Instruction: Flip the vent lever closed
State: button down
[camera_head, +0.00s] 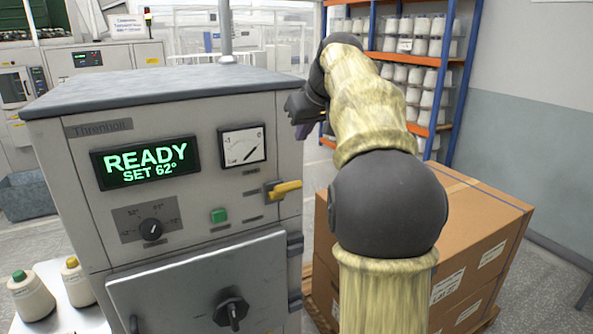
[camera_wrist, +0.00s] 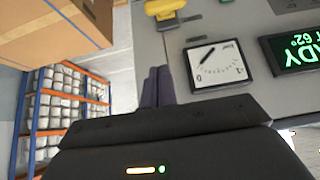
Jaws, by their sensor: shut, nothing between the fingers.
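The vent lever, with a yellow handle (camera_head: 285,188), sits on a dark mount at the right edge of the grey machine's front (camera_head: 200,195). The handle lies about level and points right. In the wrist view the yellow handle (camera_wrist: 163,7) is cut off by the top edge. My gripper (camera_head: 301,130) is beside the machine's upper right edge, above the lever, partly hidden by my arm in the head view. In the wrist view its two fingers (camera_wrist: 158,86) are together and empty, beside the gauge and apart from the lever.
A gauge (camera_head: 243,147), a green READY display (camera_head: 146,162), a dial (camera_head: 150,229) and a green button (camera_head: 218,215) are on the machine's front. Stacked cardboard boxes (camera_head: 485,220) stand close on the right. A bobbin rack (camera_head: 440,75) is behind.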

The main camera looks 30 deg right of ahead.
jog(key=shift+w+f, duration=0.1)
jog(key=shift+f, duration=0.05)
send_over(283, 190)
jog(key=w+d, duration=0.4)
notch_tip(283, 190, down, 8)
jog(key=shift+s+d+f+p, duration=0.15)
jog(key=shift+s+f+p, duration=0.2)
jog(key=shift+s+f, duration=0.8)
jog(key=shift+f, duration=0.3)
jog(key=shift+f+b, duration=0.15)
jog(key=shift+b, duration=0.35)
jog(key=shift+f+b, duration=0.15)
jog(key=shift+b, duration=0.2)
jog(key=shift+s+d, duration=0.2)
jog(key=shift+s, duration=0.05)
jog(key=shift+a+t+b, duration=0.15)
jog(key=shift+t+b, duration=0.15)
jog(key=shift+b, duration=0.2)
